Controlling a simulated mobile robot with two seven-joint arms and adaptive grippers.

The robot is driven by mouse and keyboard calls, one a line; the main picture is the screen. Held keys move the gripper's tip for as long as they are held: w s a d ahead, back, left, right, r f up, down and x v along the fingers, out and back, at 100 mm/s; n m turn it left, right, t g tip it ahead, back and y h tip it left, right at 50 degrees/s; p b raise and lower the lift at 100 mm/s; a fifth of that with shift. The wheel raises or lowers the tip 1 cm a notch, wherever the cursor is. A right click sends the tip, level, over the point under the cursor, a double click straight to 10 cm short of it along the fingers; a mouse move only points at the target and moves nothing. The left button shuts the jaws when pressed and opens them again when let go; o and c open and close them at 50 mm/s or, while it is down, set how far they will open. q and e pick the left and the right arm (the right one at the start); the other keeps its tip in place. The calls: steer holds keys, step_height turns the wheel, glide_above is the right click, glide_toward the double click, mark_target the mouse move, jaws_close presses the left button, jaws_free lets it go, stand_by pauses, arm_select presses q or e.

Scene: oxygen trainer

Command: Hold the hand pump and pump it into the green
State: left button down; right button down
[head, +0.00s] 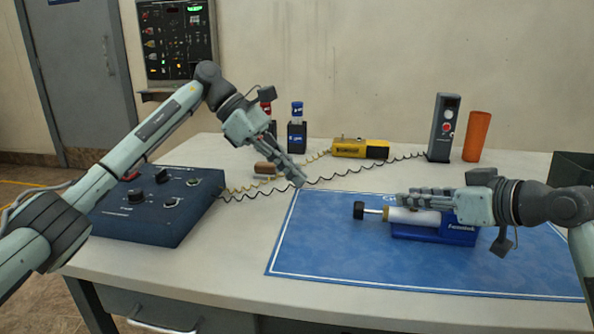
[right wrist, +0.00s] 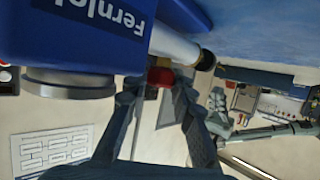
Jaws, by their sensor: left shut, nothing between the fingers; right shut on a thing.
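The hand pump lies on the blue mat (head: 330,265). It has a white barrel (head: 405,216), a black knob (head: 359,210) on a metal rod at its left end, and a blue base (head: 420,236). My right gripper (head: 402,199) reaches in from the right along the top of the pump and is shut on it. In the right wrist view its fingers (right wrist: 158,95) are at a small red part (right wrist: 160,76) beside the pale barrel (right wrist: 174,45); the exact contact is hard to see. My left gripper (head: 301,182) is shut and empty, above the mat's back left corner.
A dark blue control box (head: 150,210) stands at the table's left, with coiled cords running right. Behind the mat are a yellow device (head: 358,148), a grey upright box (head: 444,128) with a red button, an orange cylinder (head: 477,136) and a blue-capped bottle (head: 297,110). The mat's left part is clear.

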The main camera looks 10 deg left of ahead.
mark_target(360, 203)
arm_select(q)
steer(key=x, duration=0.6)
steer(key=d, duration=0.3)
steer(key=shift+s+d+f, duration=0.1)
steer(key=shift+d+f, duration=0.15)
steer(key=shift+d, duration=0.55)
steer(key=shift+s+d, duration=0.2)
steer(key=shift+d, duration=1.75)
steer(key=a, duration=0.4)
steer(key=shift+w+a+r, duration=0.25)
steer(key=shift+a, duration=0.15)
steer(key=v, duration=0.9)
